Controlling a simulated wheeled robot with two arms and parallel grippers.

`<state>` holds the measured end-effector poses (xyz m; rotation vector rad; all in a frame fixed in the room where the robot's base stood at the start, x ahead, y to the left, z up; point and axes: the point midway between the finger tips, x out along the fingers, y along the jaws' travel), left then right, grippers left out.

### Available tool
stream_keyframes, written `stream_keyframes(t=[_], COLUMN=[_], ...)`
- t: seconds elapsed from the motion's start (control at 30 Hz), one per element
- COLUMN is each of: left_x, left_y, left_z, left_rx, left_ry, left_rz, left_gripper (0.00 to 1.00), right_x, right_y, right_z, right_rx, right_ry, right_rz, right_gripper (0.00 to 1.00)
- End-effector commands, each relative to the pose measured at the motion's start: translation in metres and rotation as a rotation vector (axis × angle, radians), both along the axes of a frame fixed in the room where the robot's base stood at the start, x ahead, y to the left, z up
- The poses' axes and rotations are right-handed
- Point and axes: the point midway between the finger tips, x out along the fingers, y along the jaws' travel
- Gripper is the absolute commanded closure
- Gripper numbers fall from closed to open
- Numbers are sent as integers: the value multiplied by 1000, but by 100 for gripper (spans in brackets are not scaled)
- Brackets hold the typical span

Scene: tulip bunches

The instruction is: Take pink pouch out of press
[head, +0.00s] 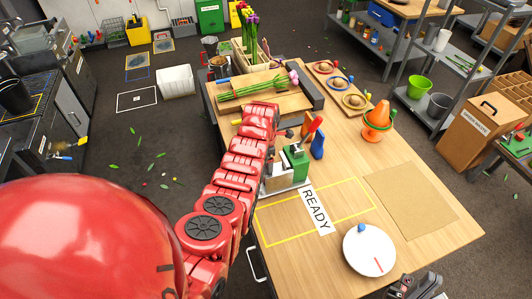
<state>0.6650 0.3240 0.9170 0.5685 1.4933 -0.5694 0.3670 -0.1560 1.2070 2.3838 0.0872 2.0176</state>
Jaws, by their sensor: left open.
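The small green and grey press (292,163) stands on the table beside my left forearm, which hides part of its left side. I cannot make out a pink pouch at the press. My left gripper (285,134) is small and partly hidden by my red arm, just behind the press; it is open, with nothing visible in it. A red item (311,127) and a blue item (318,146) stand upright right of the press. My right gripper (412,287) shows only partly at the bottom edge, far from the press; its jaws are unclear.
A bunch of pink tulips (258,89) lies on a wooden board behind the press. A READY label (315,209) and a white round dial (369,250) are in front. The brown mat (410,200) is clear.

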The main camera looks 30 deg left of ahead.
Motion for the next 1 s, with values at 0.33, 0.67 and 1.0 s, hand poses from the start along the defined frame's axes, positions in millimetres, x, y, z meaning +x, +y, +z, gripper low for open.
stream_keyframes(t=[0.33,0.67,1.0], left_x=[0,0,0], left_y=[1,0,0], left_z=[-28,-32,-32], left_rx=[-1,1,1], left_ry=[2,1,1], left_rz=[1,0,-1], left_gripper=[7,7,49], right_x=[0,0,0], right_y=[0,0,0], right_z=[-3,-3,-3], right_rx=[0,0,0], right_ry=[0,0,0], right_rz=[0,0,0], right_gripper=[100,100,100])
